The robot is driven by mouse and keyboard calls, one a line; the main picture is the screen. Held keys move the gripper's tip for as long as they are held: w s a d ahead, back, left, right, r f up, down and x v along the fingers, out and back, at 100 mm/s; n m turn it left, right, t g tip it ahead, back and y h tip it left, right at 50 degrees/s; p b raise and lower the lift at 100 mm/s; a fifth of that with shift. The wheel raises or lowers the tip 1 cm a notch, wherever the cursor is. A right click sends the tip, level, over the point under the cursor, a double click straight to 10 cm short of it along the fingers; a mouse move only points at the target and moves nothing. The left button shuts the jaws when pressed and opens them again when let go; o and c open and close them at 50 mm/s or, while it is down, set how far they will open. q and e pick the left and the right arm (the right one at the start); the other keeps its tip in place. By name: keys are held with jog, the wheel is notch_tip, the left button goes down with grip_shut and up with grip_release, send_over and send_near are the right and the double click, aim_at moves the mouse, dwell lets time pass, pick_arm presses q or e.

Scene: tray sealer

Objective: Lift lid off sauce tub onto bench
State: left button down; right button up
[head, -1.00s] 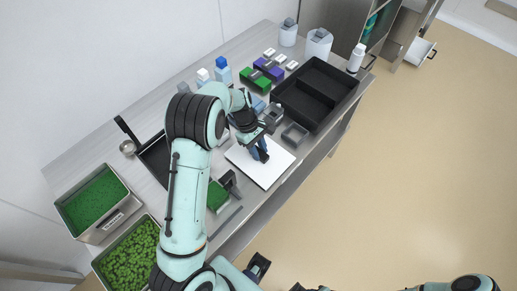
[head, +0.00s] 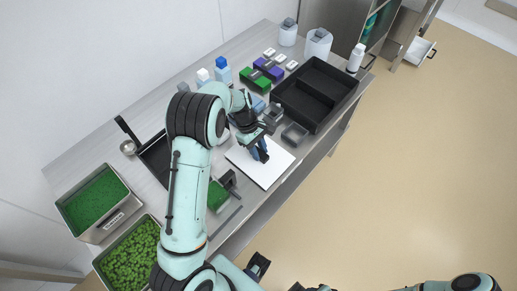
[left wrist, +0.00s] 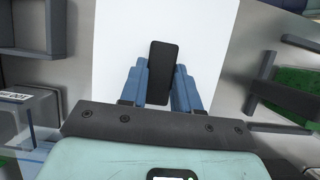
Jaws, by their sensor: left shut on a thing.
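My left gripper (head: 261,152) is above the white board on the bench, its blue fingers pointing down. In the left wrist view the fingers (left wrist: 161,90) are shut on a small black block-like piece (left wrist: 160,75); whether it is part of a lid I cannot tell. Two whitish tubs with grey lids and handles stand at the far end of the bench, a smaller one (head: 288,36) and a larger one (head: 318,46). Which tub is the sauce tub I cannot tell. Dark parts at the bottom edge may belong to my right gripper, but its jaws are not clear.
The white board (head: 274,175) lies near the bench's front edge. Green-filled pans (head: 120,222) stand at the near end. A white bottle (head: 356,58) stands at the far corner.

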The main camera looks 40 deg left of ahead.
dwell(0.3)
pick_arm(q)
jog(key=c, duration=0.7)
grip_release()
jog(key=shift+c, duration=0.2)
jog(key=c, duration=0.3)
pick_arm(e)
jog(key=shift+r, duration=0.1)
pick_arm(q)
jog(key=shift+r+p, duration=1.55)
jog(key=shift+r, duration=0.5)
jog(key=shift+r+p, duration=0.95)
jog(key=shift+r, duration=0.5)
pick_arm(e)
jog(key=w+r, duration=0.3)
jog(key=r, duration=0.2)
jog(key=shift+w+r, duration=0.3)
jog(key=shift+r, duration=0.1)
jog(key=shift+t, duration=0.3)
pick_arm(q)
jog(key=shift+f, duration=0.1)
pick_arm(e)
jog(key=shift+s, duration=0.1)
